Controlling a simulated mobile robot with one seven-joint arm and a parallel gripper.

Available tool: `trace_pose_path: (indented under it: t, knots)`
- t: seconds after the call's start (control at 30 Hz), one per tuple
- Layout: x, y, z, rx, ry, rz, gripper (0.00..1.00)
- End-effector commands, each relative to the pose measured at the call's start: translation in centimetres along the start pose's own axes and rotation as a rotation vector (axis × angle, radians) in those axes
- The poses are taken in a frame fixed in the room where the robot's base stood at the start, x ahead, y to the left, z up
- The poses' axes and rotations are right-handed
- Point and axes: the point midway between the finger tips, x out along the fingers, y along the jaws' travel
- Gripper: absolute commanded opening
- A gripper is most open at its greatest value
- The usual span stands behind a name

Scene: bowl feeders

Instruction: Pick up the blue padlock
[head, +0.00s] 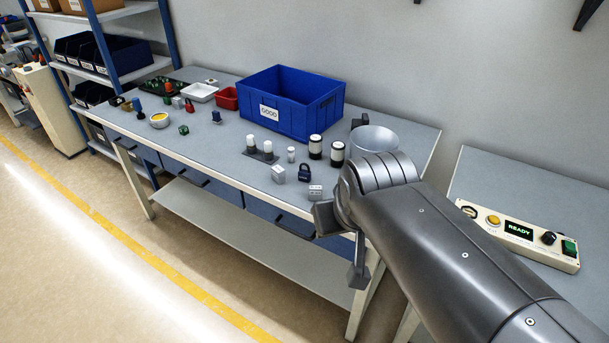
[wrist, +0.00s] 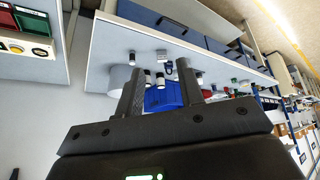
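The blue padlock (head: 304,173) is dark blue and stands on the workbench (head: 222,148) near its front edge, right of a small grey block (head: 278,174). In the wrist view the padlock (wrist: 168,67) shows small, beyond the fingers and close to the line between them. My gripper (head: 340,246) is open, with its two fingers well apart and nothing between them. It is at the bench's front edge, to the right of the padlock and nearer the camera. The wrist view shows both fingers of my gripper (wrist: 160,76) spread.
A second grey block (head: 315,192) lies just in front of the padlock. Two dark-and-white cylinders (head: 326,149) and a bowl (head: 374,140) stand behind. A blue GOOD bin (head: 318,112) is at the back. A control box (head: 518,234) sits on the right table.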

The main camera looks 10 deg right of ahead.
Motion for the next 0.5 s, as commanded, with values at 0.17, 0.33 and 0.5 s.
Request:
trace_pose_path:
  t: [0.17, 0.33, 0.5]
  knots:
    - [3.7, 2.9, -5.3, -0.041, 0.085, 0.1, 0.35]
    - [7.6, 5.4, -10.2, -0.109, 0.18, 0.164, 0.35]
    - [11.9, 7.4, -14.3, -0.19, 0.271, 0.184, 0.35]
